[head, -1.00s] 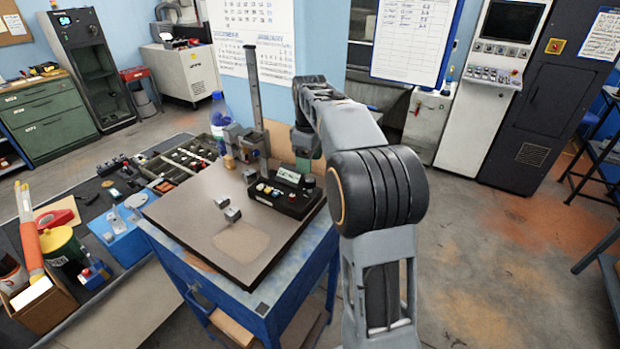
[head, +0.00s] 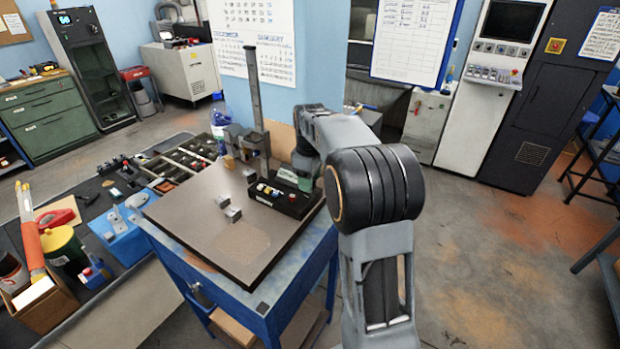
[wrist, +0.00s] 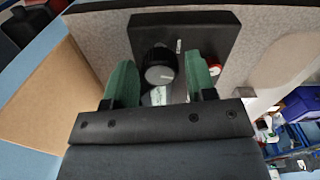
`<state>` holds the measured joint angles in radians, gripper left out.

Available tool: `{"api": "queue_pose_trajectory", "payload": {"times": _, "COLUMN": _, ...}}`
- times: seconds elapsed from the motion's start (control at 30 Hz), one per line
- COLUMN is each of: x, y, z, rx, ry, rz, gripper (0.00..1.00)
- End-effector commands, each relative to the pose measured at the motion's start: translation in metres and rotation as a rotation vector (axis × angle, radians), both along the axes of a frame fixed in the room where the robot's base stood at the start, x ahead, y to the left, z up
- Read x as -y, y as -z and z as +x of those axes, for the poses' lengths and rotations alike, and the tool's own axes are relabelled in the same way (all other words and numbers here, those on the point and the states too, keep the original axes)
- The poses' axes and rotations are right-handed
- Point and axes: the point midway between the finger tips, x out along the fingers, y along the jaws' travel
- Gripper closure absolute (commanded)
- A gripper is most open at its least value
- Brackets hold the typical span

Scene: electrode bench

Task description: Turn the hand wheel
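The hand wheel shows in the wrist view as a black ribbed knob (wrist: 159,75) with a grey face and a white mark. It sits on a black control box (wrist: 185,30), which also shows in the head view (head: 275,204) on the bench plate. My gripper (wrist: 160,62) has two green fingers, one on each side of the knob, with a visible gap on both sides. It is open and holds nothing. In the head view my gripper (head: 305,178) is at the right end of the box, and the arm hides the knob.
A tall grey column (head: 255,100) stands behind the box. Small metal blocks (head: 232,214) lie on the grey plate (head: 200,220). A brown board (wrist: 45,95) is close to the left finger in the wrist view. A red button (wrist: 214,69) is near the right finger.

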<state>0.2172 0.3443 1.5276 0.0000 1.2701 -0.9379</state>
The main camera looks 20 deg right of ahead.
Motion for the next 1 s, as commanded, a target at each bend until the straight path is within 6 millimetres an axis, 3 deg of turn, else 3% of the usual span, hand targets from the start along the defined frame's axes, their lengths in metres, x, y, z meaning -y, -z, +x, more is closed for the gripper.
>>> {"api": "queue_pose_trajectory", "payload": {"times": 0.4, "x": -0.0001, "y": -0.0004, "z": 0.0001, "rx": 0.0, "ry": 0.0, "rz": 0.0, "gripper": 0.87}}
{"api": "queue_pose_trajectory", "payload": {"times": 0.67, "x": -0.0001, "y": -0.0007, "z": 0.0001, "rx": 0.0, "ry": 0.042, "rz": 0.0, "gripper": 0.87}}
{"api": "queue_pose_trajectory", "payload": {"times": 1.0, "x": 0.0, "y": -0.0013, "z": 0.0004, "rx": 0.001, "ry": 0.293, "rz": 0.0, "gripper": 0.87}}
